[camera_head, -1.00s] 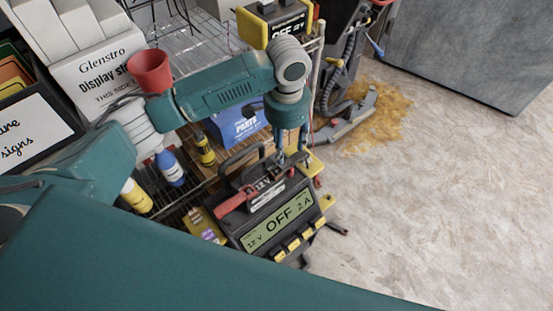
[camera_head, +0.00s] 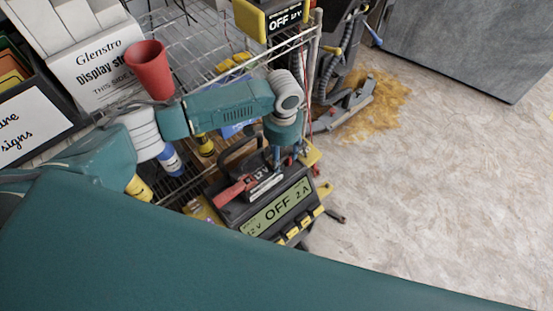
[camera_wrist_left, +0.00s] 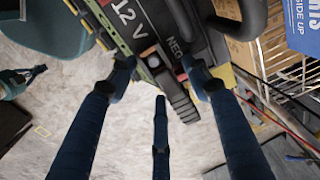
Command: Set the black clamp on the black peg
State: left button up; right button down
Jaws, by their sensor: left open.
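My left gripper (camera_head: 283,160) is over the far right part of the battery charger (camera_head: 225,213), pointing down. In the left wrist view its dark blue fingers (camera_wrist_left: 160,85) are spread open. Between them is a black ribbed part (camera_wrist_left: 178,95), apparently the black clamp, beside the "NEG" label (camera_wrist_left: 174,46); the fingers do not visibly close on it. A red clamp (camera_head: 232,192) lies on the left of the charger top. I cannot make out the black peg separately.
A wire shelf (camera_head: 205,48) with a red cup (camera_head: 150,70), bottles and boxes surrounds the charger on the left and back. A second charger (camera_head: 275,15) stands farther back. A vacuum-like machine (camera_head: 345,95) stands near spilled debris (camera_head: 380,100). The floor at right is clear.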

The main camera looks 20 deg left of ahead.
pick_arm(q)
jog(key=c, duration=1.2)
jog(key=shift+c, duration=0.2)
notch_tip(320, 180, up, 20)
jog(key=shift+f+b, duration=0.1)
jog(key=shift+b, duration=0.3)
grip_shut()
notch_tip(320, 180, up, 4)
jog(key=p, duration=0.6)
send_over(282, 157)
jog(key=shift+a, duration=0.1)
